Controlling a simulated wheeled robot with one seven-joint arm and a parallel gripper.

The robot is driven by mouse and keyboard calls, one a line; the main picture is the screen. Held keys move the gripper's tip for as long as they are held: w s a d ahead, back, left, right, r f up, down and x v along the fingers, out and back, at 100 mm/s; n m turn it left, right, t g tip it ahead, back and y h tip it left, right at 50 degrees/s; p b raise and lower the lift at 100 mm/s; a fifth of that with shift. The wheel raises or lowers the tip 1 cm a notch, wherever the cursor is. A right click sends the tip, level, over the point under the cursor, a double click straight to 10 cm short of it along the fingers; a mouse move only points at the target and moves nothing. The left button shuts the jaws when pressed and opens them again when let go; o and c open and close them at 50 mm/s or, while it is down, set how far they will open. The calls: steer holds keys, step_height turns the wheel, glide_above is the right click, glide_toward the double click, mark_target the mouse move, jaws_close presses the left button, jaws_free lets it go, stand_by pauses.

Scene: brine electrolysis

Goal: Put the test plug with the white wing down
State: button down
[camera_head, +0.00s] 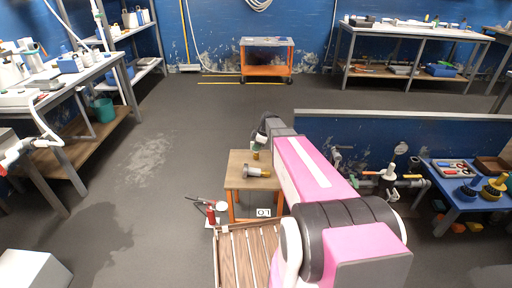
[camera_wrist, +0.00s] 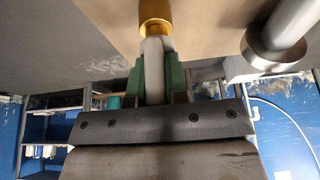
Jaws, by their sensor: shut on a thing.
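My gripper (camera_wrist: 158,80) is shut on the white wing (camera_wrist: 153,62) of the test plug, between its two green fingers. The plug's brass-coloured body (camera_wrist: 155,14) points away from the gripper in the wrist view. In the head view the gripper (camera_head: 259,142) is over the back right of a small wooden-topped table, with the brass plug (camera_head: 255,156) below it. I cannot tell whether the plug touches the tabletop (camera_head: 236,181). The wing is mostly hidden in the head view.
A metal fitting with a round flange (camera_head: 249,172) lies on the same table, close to the plug; it also shows in the wrist view (camera_wrist: 272,48). A slatted wooden surface (camera_head: 236,254) and a red device (camera_head: 211,212) are nearer. A blue partition (camera_head: 400,135) stands right.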

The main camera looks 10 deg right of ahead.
steer(key=c, duration=1.1)
jaws_free()
steer(key=v, duration=1.2)
steer(key=shift+s+a+f+m+g+h, duration=0.15)
steer(key=shift+s+a+f+m+h, duration=0.8)
steer(key=shift+s+m, duration=2.45)
steer(key=shift+s+a+f+m+g+h, duration=0.1)
steer(key=shift+s+a+f+m+h, duration=0.95)
steer(key=shift+s, duration=3.7)
steer(key=shift+s+a+f+m+g+h, duration=0.25)
steer(key=shift+s+f+m, duration=0.85)
steer(key=shift+s+m, duration=2.7)
steer(key=shift+s+a+n, duration=0.1)
steer(key=shift+s+n, duration=0.2)
steer(key=shift+n, duration=0.05)
